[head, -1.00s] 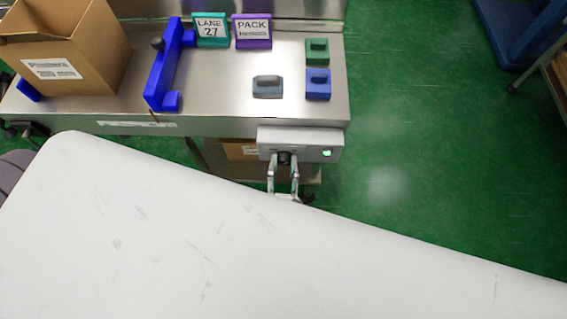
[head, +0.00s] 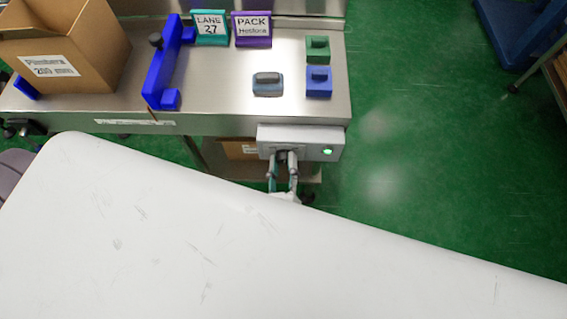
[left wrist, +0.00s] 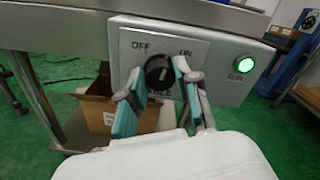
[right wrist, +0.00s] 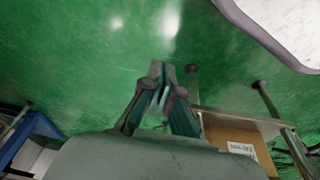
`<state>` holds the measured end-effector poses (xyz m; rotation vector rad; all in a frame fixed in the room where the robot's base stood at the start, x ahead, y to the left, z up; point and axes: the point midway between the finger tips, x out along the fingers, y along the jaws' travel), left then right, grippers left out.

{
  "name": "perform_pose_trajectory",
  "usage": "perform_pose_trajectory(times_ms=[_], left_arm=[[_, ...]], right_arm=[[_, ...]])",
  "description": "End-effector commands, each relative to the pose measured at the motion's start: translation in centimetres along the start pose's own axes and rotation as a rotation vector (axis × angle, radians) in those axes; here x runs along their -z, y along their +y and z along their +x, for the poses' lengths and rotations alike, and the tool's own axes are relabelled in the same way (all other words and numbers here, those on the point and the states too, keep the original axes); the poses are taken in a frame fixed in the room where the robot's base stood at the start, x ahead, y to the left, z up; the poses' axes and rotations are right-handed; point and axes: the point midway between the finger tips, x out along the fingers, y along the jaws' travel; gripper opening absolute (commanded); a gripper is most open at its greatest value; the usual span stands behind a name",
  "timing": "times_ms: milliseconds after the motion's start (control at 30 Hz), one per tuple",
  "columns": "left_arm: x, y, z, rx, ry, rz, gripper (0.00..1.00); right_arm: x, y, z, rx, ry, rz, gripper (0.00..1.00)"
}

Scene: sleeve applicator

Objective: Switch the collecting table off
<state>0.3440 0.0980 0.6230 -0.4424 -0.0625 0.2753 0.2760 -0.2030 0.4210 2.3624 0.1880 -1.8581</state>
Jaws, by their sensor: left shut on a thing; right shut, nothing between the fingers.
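The collecting table (head: 225,85) is a steel bench with a grey switch box (head: 325,136) on its front edge. In the left wrist view the box (left wrist: 222,82) carries a black rotary knob (left wrist: 158,73) between the words OFF and ON. A round green lamp (left wrist: 241,66) on it glows, and it also glows in the head view (head: 328,152). My left gripper (head: 283,158) is at the knob, its two fingers on either side and shut on it. The knob's exact pointing is hard to tell. My right gripper (right wrist: 162,82) is shut and empty above the green floor.
On the table stand an open carton (head: 65,45), a blue bracket (head: 163,72), two signs (head: 210,28) and several small handled blocks (head: 318,84). A large white surface (head: 200,230) fills the foreground. Another carton (right wrist: 230,140) sits low in the right wrist view.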

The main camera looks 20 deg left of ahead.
Motion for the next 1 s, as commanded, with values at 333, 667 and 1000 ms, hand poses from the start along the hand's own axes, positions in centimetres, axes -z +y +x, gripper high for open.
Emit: perform_pose_trajectory(times_ms=[333,667,1000], left_arm=[[0.3,0.2,0.0,0.0,0.001,-0.331,0.0],[0.3,0.2,0.0,0.0,0.0,-0.641,0.0],[0.3,0.2,0.0,-0.001,0.001,-0.892,0.0]], right_arm=[[1.7,0.2,-4.4,-0.004,0.031,0.004,0.0],[2.3,0.4,-10.7,-0.01,0.065,0.008,0.0],[1.8,0.5,-12.2,-0.012,0.073,0.009,0.0]])
